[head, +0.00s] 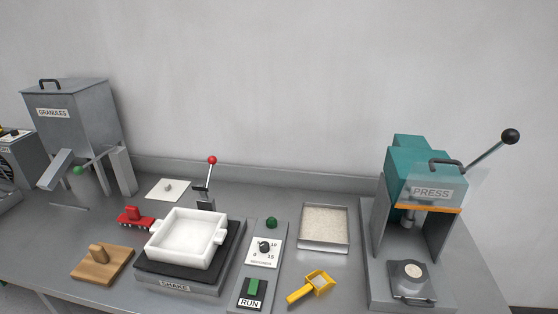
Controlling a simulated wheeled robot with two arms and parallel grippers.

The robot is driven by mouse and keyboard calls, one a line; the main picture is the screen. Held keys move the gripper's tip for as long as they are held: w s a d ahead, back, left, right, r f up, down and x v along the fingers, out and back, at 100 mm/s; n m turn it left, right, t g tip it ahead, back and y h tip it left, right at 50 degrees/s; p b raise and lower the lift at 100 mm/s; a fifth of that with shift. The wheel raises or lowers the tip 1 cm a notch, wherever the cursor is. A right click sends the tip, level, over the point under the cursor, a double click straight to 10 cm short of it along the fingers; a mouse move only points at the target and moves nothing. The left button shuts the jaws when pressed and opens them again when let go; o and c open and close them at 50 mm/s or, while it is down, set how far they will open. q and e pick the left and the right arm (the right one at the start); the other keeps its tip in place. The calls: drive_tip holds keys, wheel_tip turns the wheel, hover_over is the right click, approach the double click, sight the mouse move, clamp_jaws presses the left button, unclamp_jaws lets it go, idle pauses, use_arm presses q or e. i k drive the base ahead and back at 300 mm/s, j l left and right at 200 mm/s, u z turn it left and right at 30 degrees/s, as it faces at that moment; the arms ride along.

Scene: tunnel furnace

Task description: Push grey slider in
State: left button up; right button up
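The teal press (402,165) stands at the right of the bench. At the foot of its opening is a grey slider (412,293) with a handle at its front. A dark round die with a pale, round top sits on the slider. The slider sits toward the front of the press base, forward of the press ram (408,217). A clear guard with an orange lower edge (425,208) is across the upper front of the press, above the slider. Neither of my grippers is in view.
A yellow scoop (312,287) and a tray of granules (325,222) lie left of the press. Further left are a control panel (263,250), a white pan (187,238) on the shaker, a wooden block (102,263) and a granules hopper (70,115). The press lever (490,150) sticks out up and right.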

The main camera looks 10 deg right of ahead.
sight(410, 279)
drive_tip(key=z, duration=1.25)
